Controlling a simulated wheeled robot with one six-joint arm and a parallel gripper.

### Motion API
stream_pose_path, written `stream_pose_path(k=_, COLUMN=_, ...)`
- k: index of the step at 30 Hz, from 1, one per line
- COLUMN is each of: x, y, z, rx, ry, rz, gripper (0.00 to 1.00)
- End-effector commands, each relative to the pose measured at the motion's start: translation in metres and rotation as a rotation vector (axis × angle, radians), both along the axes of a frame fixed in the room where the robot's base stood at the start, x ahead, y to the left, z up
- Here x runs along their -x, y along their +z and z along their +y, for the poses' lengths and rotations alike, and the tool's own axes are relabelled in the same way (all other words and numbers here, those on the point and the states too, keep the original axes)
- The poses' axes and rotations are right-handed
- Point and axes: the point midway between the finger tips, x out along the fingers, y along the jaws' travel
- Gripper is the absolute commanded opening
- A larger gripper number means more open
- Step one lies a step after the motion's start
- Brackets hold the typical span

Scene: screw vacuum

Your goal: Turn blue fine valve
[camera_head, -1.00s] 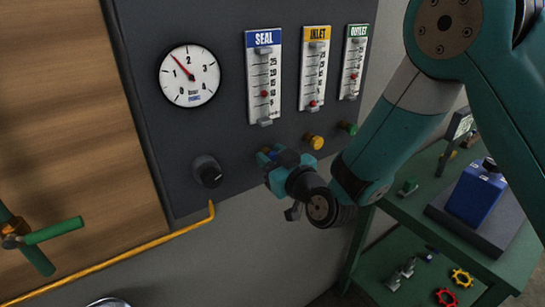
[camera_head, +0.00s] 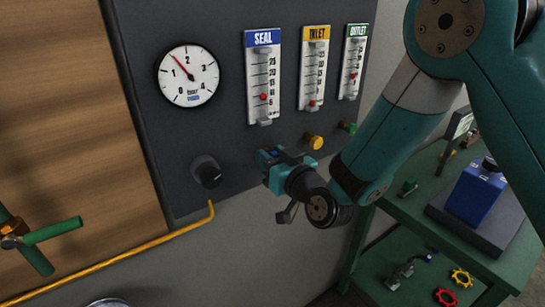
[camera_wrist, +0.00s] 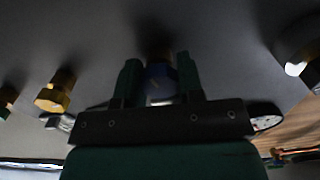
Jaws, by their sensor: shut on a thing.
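The blue fine valve (camera_wrist: 161,84) is a blue knob on the dark panel, below the SEAL flow meter (camera_head: 263,77). In the wrist view it sits between the two fingers of my gripper (camera_wrist: 160,72), which is shut on it. In the head view my gripper (camera_head: 270,158) points at the panel and hides most or all of the knob. The SEAL meter has a blue label, and its red float sits low in the scale.
A yellow knob (camera_head: 314,141) and a green knob (camera_head: 348,128) sit to the right of my gripper. A black knob (camera_head: 206,172) is to its left, under a round gauge (camera_head: 188,75). A yellow pipe (camera_head: 150,241) runs below. A green shelf (camera_head: 430,222) stands at the right.

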Motion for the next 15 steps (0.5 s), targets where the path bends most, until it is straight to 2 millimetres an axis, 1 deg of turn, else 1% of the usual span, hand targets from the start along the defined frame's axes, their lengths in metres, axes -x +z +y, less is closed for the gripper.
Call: stream_pose_path(k=15, x=-0.0027, y=0.0014, z=-0.0026, rx=-0.400, ry=-0.004, rz=0.262, gripper=0.11)
